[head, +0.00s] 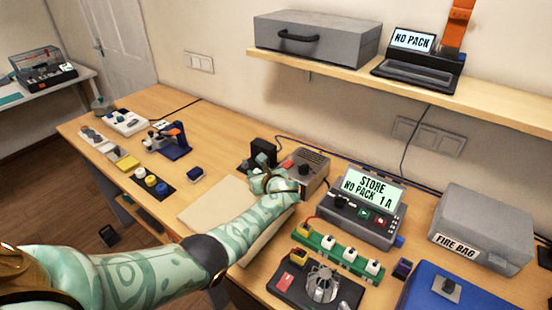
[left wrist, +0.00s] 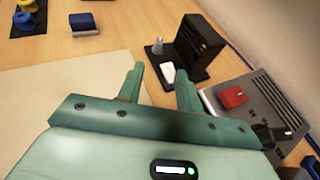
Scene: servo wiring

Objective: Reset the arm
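My left arm reaches in from the left in the head view, over a beige mat (head: 205,207) on the wooden table. Its gripper (head: 258,172) is at the far right corner of the mat, in front of a black slotted holder (head: 263,150). In the left wrist view the two green fingers (left wrist: 160,82) are apart with nothing between them. The black holder (left wrist: 200,45) stands beyond the fingertips, with a grey piece and a white piece on its base. My right gripper is in neither view.
A grey box with a red switch (left wrist: 232,97) is close right of the fingers. Right of it are a display unit (head: 365,205) reading "STORE NO PACK 1A", a green strip (head: 338,250) and a grey "FIRE BAG" case (head: 485,225). A shelf (head: 420,90) hangs behind.

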